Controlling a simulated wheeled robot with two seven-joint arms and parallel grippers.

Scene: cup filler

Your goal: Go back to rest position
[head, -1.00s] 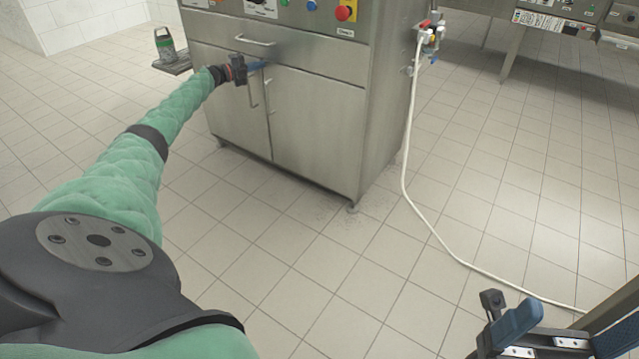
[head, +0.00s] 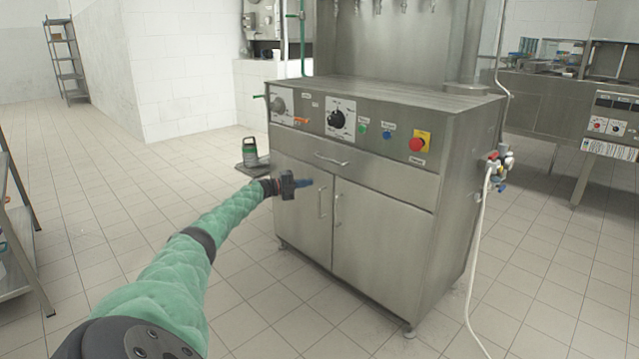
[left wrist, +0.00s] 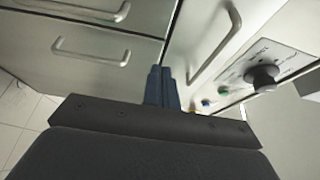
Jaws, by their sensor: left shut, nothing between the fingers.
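My left gripper (head: 304,183) is at the end of my green-sleeved left arm, in front of the doors of a steel cup filler machine (head: 385,235). In the left wrist view its two blue fingers (left wrist: 161,88) are together with nothing between them. The fingertips point toward the cabinet front, near the door handles (head: 322,203); I cannot tell the exact gap. My right gripper is not in view.
The control panel has black knobs (head: 336,120) and a red emergency button (head: 417,144). A white hose (head: 479,250) hangs from valves at the machine's right side. A green container (head: 250,152) stands behind left. A shelf rack (head: 18,240) is at far left. Tiled floor between is clear.

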